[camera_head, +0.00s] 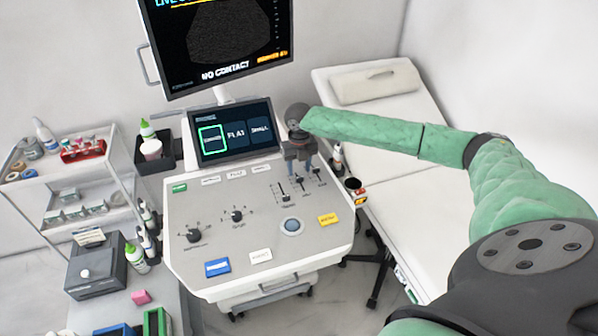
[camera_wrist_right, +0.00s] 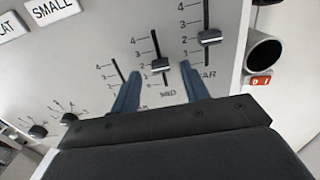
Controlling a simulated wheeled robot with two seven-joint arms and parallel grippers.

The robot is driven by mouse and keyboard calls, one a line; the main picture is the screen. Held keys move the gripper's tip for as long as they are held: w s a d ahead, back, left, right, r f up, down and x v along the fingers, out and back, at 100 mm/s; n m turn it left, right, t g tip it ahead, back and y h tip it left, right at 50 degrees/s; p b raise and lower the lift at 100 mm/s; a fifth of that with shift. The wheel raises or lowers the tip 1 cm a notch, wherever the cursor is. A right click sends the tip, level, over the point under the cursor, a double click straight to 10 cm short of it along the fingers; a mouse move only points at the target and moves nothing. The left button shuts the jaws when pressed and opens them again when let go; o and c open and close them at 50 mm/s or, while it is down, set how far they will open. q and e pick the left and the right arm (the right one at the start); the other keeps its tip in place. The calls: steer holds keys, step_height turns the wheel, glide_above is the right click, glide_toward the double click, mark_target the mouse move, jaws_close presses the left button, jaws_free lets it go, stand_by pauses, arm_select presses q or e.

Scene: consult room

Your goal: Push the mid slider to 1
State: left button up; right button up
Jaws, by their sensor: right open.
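The mid slider (camera_wrist_right: 160,66) has a grey knob on a black vertical track in the right wrist view. Its knob sits near the 2 mark of its scale. My right gripper (camera_wrist_right: 162,82) is open, with one blue finger on each side of the mid slider. I cannot tell whether either finger touches the knob. In the head view my right gripper (camera_head: 305,172) hangs over the slider group on the console's right side and partly hides it. The left gripper is not in view.
The far slider (camera_wrist_right: 209,37) is just right of the right finger; the near slider's track (camera_wrist_right: 117,68) is beside the left finger, its knob hidden. The console (camera_head: 200,275) also has dials, a trackball (camera_head: 292,226) and buttons. A dark cup-like holder (camera_wrist_right: 263,50) is at the panel's right edge.

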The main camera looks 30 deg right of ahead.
mark_target(299, 177)
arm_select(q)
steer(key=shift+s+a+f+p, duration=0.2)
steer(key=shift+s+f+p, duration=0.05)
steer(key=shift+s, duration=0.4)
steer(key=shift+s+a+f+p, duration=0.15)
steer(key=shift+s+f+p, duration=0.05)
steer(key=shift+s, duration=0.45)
arm_select(e)
steer(key=shift+s+f, duration=0.1)
steer(key=shift+f, duration=1.5)
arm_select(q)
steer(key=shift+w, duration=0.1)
arm_select(e)
jaws_close()
